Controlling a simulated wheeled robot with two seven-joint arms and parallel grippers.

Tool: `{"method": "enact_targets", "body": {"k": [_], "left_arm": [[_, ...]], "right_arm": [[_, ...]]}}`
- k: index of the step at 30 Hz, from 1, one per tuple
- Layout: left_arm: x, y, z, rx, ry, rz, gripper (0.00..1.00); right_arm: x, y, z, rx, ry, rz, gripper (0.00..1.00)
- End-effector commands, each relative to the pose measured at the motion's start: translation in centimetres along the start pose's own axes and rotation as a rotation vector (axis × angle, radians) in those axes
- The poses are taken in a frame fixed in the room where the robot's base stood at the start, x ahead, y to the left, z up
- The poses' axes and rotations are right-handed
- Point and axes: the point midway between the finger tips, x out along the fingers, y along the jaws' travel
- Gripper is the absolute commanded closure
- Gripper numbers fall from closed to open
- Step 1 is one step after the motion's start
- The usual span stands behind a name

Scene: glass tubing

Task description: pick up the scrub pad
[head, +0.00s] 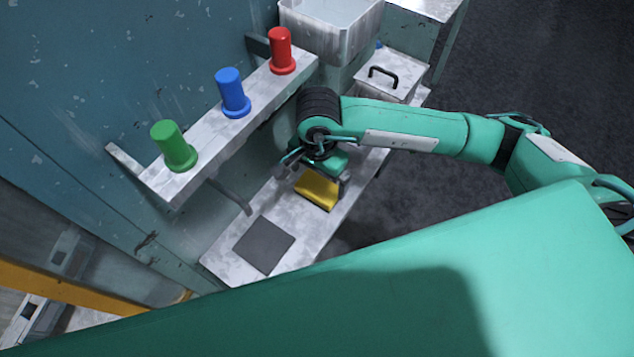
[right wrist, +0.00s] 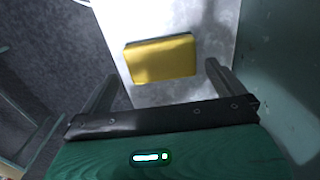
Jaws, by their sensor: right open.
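The scrub pad is a yellow block (head: 317,189) on the narrow grey bench (head: 226,259), below the wall shelf in the head view. In the right wrist view the yellow pad (right wrist: 160,58) lies ahead of the fingers, between their lines. My right gripper (head: 312,176) is just above and beside the pad in the head view, and its arm hides part of the bench. In the right wrist view the right gripper (right wrist: 160,85) has its two fingers wide apart with nothing between them. My left gripper is not in view.
A dark square mat (head: 264,246) lies on the near bench. The wall shelf (head: 205,140) above holds a green peg (head: 173,146), a blue peg (head: 232,93) and a red peg (head: 282,51). A metal basin (head: 335,30) and a lidded box (head: 391,72) stand farther back.

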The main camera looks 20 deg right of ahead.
Motion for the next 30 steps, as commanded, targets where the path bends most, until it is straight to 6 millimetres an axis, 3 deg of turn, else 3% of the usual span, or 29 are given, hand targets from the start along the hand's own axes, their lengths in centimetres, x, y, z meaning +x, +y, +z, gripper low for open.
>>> {"method": "enact_targets", "body": {"k": [3,6,13,17,21,26,30], "left_arm": [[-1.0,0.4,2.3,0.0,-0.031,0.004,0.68],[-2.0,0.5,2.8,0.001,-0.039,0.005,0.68],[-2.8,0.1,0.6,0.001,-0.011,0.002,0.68],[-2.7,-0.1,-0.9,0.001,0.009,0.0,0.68],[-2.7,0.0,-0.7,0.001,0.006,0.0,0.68],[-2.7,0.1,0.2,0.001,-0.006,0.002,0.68],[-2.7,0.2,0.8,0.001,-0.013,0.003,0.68]], "right_arm": [[0.8,0.1,-0.1,0.002,-0.002,0.003,0.0],[2.0,0.1,-0.1,0.002,-0.003,0.004,0.0],[4.9,0.0,-0.2,0.002,-0.002,0.001,0.0],[5.3,0.0,-0.2,0.0,-0.002,-0.002,0.0],[5.3,-0.1,-0.2,0.0,-0.002,-0.002,0.0],[5.3,-0.1,-0.2,0.0,-0.002,-0.002,0.31],[5.3,-0.1,-0.2,0.001,-0.002,-0.003,0.32]]}}
